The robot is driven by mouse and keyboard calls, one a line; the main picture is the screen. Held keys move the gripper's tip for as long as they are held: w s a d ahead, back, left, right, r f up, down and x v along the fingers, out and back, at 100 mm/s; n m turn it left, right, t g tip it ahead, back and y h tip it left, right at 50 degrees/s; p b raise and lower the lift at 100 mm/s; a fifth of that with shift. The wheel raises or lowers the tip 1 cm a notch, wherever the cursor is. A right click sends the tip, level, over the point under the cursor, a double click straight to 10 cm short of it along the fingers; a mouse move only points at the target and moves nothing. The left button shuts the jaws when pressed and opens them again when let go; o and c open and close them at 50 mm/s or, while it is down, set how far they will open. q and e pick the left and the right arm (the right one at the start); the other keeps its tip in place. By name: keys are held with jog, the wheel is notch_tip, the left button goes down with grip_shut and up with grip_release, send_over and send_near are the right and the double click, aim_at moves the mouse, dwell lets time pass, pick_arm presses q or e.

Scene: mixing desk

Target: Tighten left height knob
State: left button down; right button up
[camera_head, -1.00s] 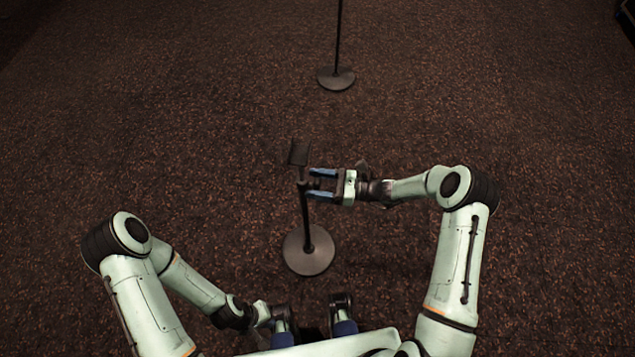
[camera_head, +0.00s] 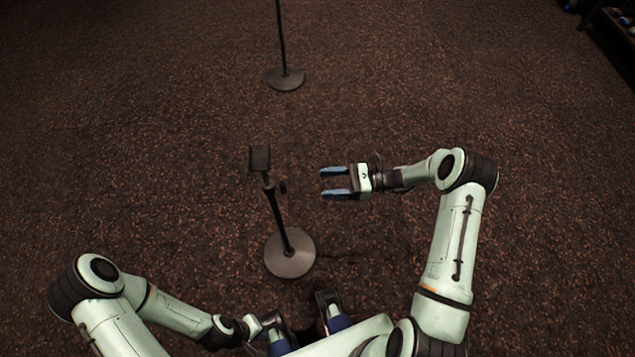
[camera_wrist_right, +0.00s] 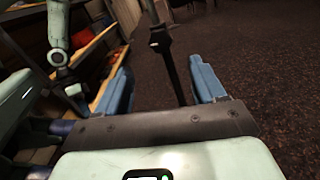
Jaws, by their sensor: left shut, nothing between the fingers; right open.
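A black stand (camera_head: 277,213) with a round base and a flat top plate rises in front of me. A small dark knob (camera_head: 283,187) sticks out from the right side of its pole. My right gripper (camera_head: 324,183) is open and empty, to the right of the knob and apart from it. In the right wrist view the knob (camera_wrist_right: 154,44) and pole (camera_wrist_right: 172,68) show beyond the open fingers. My left gripper (camera_head: 254,328) is low at the bottom, shut and empty, well away from the knob; its fingertips are hard to make out.
A second black stand (camera_head: 285,78) is farther back. The dark speckled carpet (camera_head: 450,90) is clear around the near stand. Dark furniture (camera_head: 612,30) is at the far right. The right wrist view shows wooden shelving (camera_wrist_right: 92,50) at left.

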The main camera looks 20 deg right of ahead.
aim_at(284, 187)
jog(key=shift+d, duration=0.15)
jog(key=w+a+n+p, duration=0.1)
jog(key=a+p, duration=0.1)
jog(key=a, duration=0.2)
jog(key=w+a+n+p, duration=0.1)
jog(key=a+n+p, duration=0.1)
jog(key=a+p, duration=0.1)
jog(key=w+a+n+p, duration=0.2)
jog(key=a, duration=0.3)
jog(key=shift+a+f+p, duration=0.3)
jog(key=shift+a+f, duration=0.05)
jog(key=shift+a, duration=0.05)
pick_arm(q)
jog(key=w+r, duration=0.3)
jog(key=r, duration=0.5)
jog(key=shift+r, duration=0.1)
